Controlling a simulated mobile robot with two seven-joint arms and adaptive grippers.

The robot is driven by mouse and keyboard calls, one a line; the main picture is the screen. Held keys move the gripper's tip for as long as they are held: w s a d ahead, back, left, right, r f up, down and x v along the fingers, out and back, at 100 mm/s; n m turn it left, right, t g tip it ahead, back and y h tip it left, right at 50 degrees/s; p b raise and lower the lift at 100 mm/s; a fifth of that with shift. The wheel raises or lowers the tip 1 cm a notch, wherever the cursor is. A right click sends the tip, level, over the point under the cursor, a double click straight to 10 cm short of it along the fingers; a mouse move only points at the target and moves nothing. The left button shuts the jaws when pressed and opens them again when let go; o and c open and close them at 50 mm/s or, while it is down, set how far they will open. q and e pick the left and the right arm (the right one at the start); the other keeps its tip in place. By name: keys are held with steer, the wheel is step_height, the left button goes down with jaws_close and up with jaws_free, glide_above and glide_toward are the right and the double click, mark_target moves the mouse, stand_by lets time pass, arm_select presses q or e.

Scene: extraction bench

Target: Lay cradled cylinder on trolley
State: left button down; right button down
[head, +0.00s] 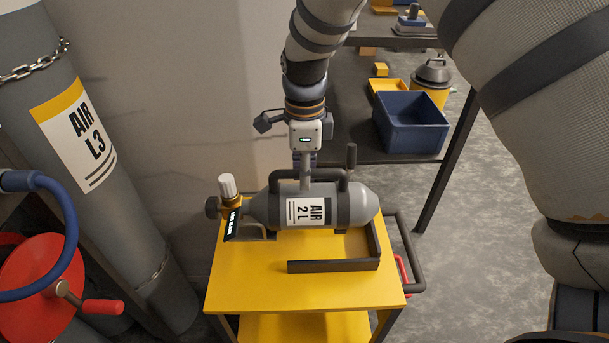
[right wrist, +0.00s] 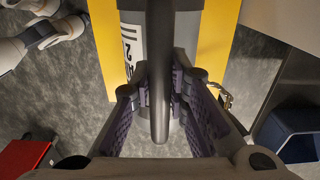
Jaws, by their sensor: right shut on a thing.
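A grey cylinder (head: 345,205) labelled AIR 2L lies on its side over the top of the yellow trolley (head: 240,285). Its valve (head: 228,195), with a white knob and dark display, points left. My right gripper (head: 306,172) comes from above and is shut on the cylinder's dark handle (right wrist: 160,115); its fingers (right wrist: 160,92) flank the handle in the right wrist view. A dark angled rail (head: 335,266) runs along the near and right sides of the trolley top. Whether the cylinder's underside touches the trolley cannot be told. My left gripper is not in view.
Tall grey cylinder AIR L3 (head: 75,130) stands chained at left, near a red reel (head: 35,285) with blue hose. A dark bench (head: 355,135) behind holds a blue bin (head: 412,125). The trolley's push handle (head: 412,255) is at its right. Floor at right is clear.

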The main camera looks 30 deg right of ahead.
mark_target(304, 203)
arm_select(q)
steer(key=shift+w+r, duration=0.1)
arm_select(e)
steer(key=shift+w+r, duration=0.1)
steer(key=shift+r, duration=0.15)
